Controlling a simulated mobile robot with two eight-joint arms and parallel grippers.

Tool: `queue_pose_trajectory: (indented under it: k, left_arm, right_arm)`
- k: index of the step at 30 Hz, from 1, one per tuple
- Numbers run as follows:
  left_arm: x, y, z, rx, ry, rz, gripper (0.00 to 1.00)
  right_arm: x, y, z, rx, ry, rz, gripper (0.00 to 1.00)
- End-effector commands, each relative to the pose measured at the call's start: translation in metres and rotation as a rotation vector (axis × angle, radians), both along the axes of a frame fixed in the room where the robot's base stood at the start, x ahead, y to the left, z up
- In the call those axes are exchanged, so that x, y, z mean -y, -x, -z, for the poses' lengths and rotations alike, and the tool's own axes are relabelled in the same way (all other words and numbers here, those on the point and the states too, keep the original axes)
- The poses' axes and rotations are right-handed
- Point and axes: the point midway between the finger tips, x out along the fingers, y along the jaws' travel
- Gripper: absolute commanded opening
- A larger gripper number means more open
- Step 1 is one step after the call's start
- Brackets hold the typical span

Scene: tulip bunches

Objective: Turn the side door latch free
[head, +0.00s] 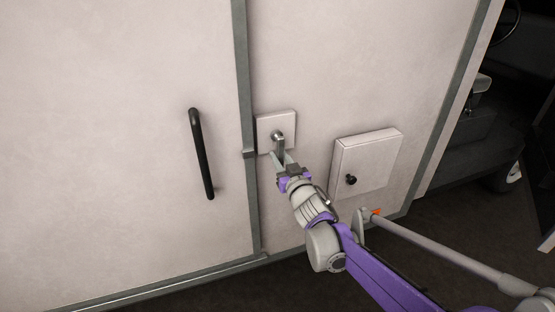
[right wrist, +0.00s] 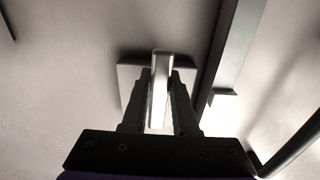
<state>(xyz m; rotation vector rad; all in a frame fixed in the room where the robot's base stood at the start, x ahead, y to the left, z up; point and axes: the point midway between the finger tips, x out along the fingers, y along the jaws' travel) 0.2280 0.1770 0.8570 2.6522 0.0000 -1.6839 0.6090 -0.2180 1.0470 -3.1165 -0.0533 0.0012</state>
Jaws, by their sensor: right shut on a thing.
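The latch (head: 277,137) is a short metal lever on a square pale plate (head: 264,121), set in the wall just right of the door's grey edge strip. The lever hangs down from its pivot. My right gripper (head: 281,160) is shut on the lever. In the right wrist view the silver lever (right wrist: 160,88) stands between the two dark fingers (right wrist: 159,100), with the plate (right wrist: 128,75) behind it. The side door (head: 120,130) is a large pale panel with a black bar handle (head: 202,153). My left gripper is not in view.
A small square hatch (head: 368,160) with a black knob (head: 351,180) juts out right of the latch. A grey trim strip (head: 246,110) runs beside the plate. A dark open cab (head: 500,110) lies at the far right, and dark floor (head: 440,235) below.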

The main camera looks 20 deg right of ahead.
Motion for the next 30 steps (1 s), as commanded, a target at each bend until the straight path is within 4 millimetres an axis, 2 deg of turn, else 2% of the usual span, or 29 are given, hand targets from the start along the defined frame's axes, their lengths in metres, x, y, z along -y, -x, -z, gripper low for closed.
queue_pose_trajectory:
  k: [18,19,23,24,30]
  left_arm:
    - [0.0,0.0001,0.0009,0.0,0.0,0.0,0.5]
    - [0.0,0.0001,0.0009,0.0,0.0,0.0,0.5]
    - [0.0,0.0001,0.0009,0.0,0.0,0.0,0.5]
    - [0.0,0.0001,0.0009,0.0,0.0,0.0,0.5]
    - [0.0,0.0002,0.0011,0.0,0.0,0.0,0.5]
  right_arm:
    - [0.0029,-0.0004,-0.0009,0.002,0.043,0.0,0.0]
    - [0.0029,-0.0004,-0.0009,0.002,0.043,0.0,0.31]
    - [0.0028,-0.0003,-0.0007,0.002,0.042,0.001,0.55]
    - [0.0027,-0.0003,-0.0006,0.002,0.041,0.0,0.57]
    - [0.0024,-0.0002,-0.0003,0.001,0.04,0.0,0.57]
